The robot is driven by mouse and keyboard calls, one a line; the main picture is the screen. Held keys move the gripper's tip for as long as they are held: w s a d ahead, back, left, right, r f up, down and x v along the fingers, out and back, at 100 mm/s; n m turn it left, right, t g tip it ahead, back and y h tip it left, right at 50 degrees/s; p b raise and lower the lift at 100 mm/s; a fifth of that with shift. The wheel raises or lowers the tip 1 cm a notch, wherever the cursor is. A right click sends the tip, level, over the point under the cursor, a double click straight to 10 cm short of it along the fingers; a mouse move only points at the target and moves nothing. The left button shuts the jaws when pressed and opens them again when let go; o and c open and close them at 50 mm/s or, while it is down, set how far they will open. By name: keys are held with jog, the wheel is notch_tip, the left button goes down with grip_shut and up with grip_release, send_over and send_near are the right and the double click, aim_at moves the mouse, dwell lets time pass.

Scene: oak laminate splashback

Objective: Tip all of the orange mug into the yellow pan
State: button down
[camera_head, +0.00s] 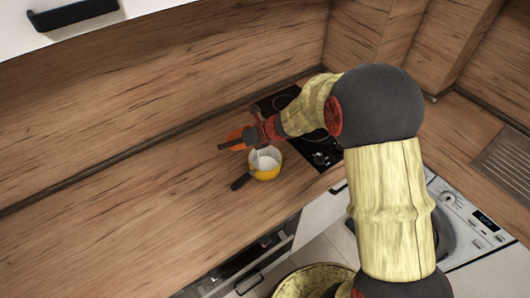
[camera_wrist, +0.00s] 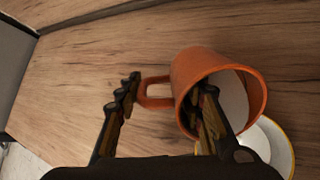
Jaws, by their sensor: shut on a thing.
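The orange mug (camera_head: 234,137) is held tipped over beside and above the yellow pan (camera_head: 266,175), its mouth toward the pan. In the wrist view the mug (camera_wrist: 190,70) shows its open mouth, with something pale inside. My gripper (camera_wrist: 172,86) is shut on the mug, one finger outside its handle and the other in its mouth. In the head view my gripper (camera_head: 252,138) partly covers the mug. A pale streak shows between the mug and the pan's white inside. The pan's rim (camera_wrist: 291,152) is partly hidden behind the mug in the wrist view.
The pan stands on the wooden counter (camera_head: 150,205), its dark handle (camera_head: 241,182) pointing to the lower left. A black hob (camera_head: 322,157) lies right of it. A wooden splashback (camera_head: 180,85) rises behind. The counter to the left is clear.

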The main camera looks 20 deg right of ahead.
jog(key=shift+s+d+r+t+y+b, duration=0.25)
jog(key=shift+r+t+y+b, duration=0.45)
jog(key=shift+b, duration=2.5)
jog(key=shift+s+d+r+t+y+b, duration=0.15)
jog(key=shift+r+t+y+b, duration=0.55)
jog(key=shift+b, duration=2.45)
jog(key=shift+s+d+r+t+y+b, duration=0.3)
jog(key=shift+d+y+b, duration=0.1)
jog(key=shift+d+b, duration=0.15)
jog(key=shift+s+d+r+t+y+b, duration=0.2)
jog(key=shift+s+d+r+y+b, duration=0.15)
jog(key=shift+b, duration=0.25)
jog(key=shift+s+d+r+t+y+b, duration=0.45)
jog(key=shift+d+t+y+b, duration=0.2)
jog(key=shift+y+b, duration=0.55)
jog(key=a+f+g+h+p, duration=0.1)
jog(key=p, duration=0.2)
jog(key=w+a+f+g+h+p, duration=0.1)
jog(key=h+p, duration=0.1)
jog(key=p, duration=0.2)
jog(key=w+a+f+g+h+p, duration=0.1)
jog(key=h+p, duration=0.1)
jog(key=p, duration=0.2)
jog(key=shift+w+a+g, duration=0.15)
jog(key=shift+w+g, duration=0.05)
jog(key=shift+g, duration=0.15)
jog(key=shift+a+h+p, duration=0.1)
jog(key=shift+h+p, duration=0.25)
jog(key=shift+p, duration=0.9)
